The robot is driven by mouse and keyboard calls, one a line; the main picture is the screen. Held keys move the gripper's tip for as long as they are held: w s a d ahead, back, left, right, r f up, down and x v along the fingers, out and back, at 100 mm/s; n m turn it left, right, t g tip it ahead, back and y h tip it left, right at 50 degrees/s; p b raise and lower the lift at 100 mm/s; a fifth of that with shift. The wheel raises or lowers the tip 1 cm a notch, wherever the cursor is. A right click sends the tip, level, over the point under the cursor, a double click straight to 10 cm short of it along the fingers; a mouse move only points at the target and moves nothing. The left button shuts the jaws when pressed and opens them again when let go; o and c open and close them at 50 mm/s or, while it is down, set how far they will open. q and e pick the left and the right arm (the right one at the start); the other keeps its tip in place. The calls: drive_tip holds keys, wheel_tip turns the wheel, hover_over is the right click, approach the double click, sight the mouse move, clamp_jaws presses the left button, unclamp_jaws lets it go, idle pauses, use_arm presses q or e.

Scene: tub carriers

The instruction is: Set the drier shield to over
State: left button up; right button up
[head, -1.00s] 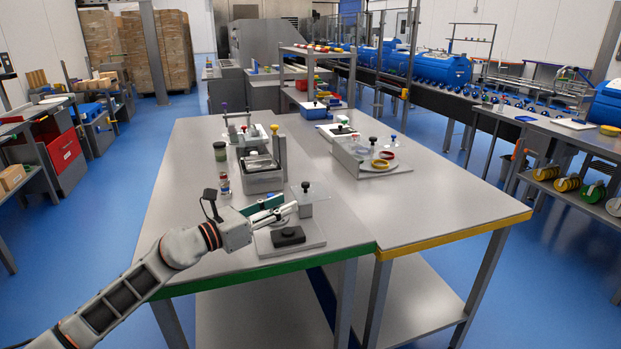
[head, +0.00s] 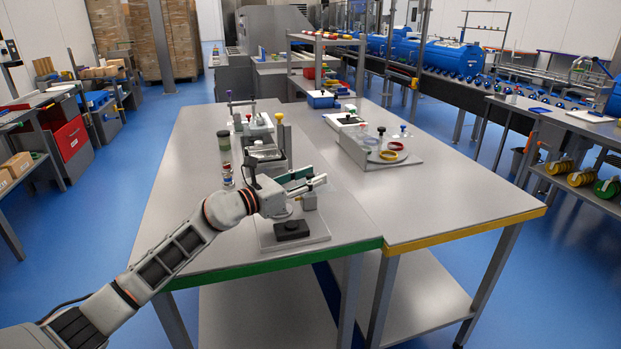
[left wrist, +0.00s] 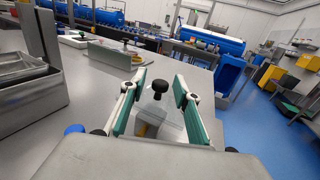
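A low plate (head: 318,233) near the green front edge of the table carries a black block (head: 292,230). Behind the black block stands a small grey block (head: 309,202) that looks like part of the drier shield. In the left wrist view a black knob (left wrist: 159,87) tops a pale, partly clear piece (left wrist: 168,127). My left gripper (head: 306,184) is level over the grey block and hides its top in the head view. Its green-padded fingers (left wrist: 157,100) are spread on either side of the knob, with gaps showing. My right gripper is out of view.
A metal tray fixture (head: 266,158) with a yellow-knobbed post stands behind the gripper. A fixture with coloured rings (head: 391,151) stands to the right. The front right tabletop is bare.

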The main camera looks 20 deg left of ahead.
use_arm(q)
clamp_jaws()
drive_tip(key=s+a, duration=0.1)
drive_tip(key=a, duration=0.1)
drive_tip(key=s+a+b, duration=0.1)
drive_tip(key=s+a, duration=0.1)
drive_tip(key=a, duration=0.1)
drive_tip(key=s+a, duration=0.1)
drive_tip(key=a, duration=0.1)
drive_tip(key=shift+s+a+f+b, duration=0.2)
drive_tip(key=shift+s+a+b, duration=0.15)
drive_tip(key=shift+b, duration=0.05)
drive_tip(key=shift+s+a, duration=0.15)
drive_tip(key=shift+a, duration=0.1)
drive_tip(key=shift+r, duration=0.15)
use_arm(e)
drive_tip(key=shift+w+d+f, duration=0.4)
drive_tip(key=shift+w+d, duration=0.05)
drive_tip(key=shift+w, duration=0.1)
